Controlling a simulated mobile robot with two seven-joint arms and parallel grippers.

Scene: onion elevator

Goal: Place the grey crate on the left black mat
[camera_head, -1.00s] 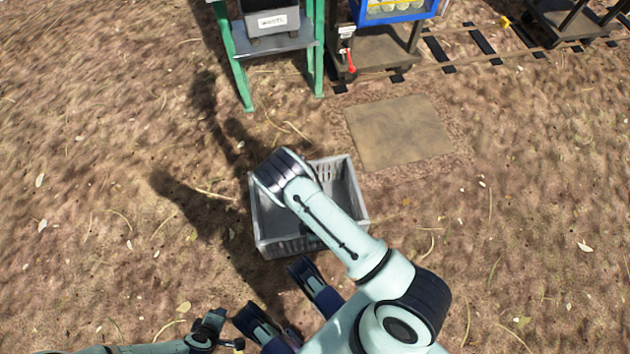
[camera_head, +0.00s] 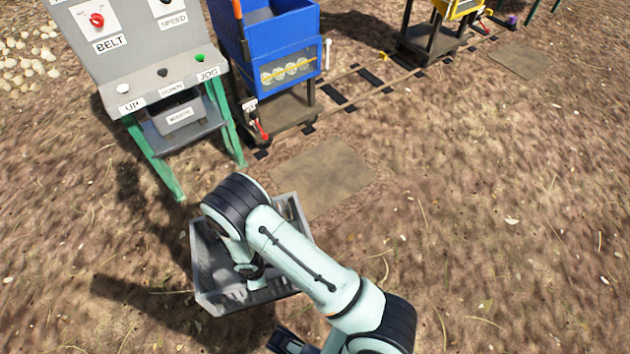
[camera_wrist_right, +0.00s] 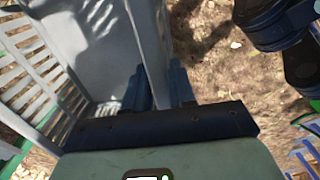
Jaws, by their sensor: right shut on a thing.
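The grey crate (camera_head: 225,297) is low and left of centre in the head view, with slatted walls and partly hidden under my right arm. In the right wrist view the crate (camera_wrist_right: 85,45) fills the upper left. My right gripper (camera_wrist_right: 158,90) is shut on the top of one crate wall, a finger on each side of it. In the head view my right gripper (camera_head: 252,275) is mostly hidden by the arm. I cannot tell whether the crate touches the ground. I see no black mat clearly. My left gripper is not clearly in view.
A flat brown square (camera_head: 322,175) lies on the ground just beyond the crate. A grey control panel (camera_head: 165,75) on green legs stands behind left. Ground at right is open.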

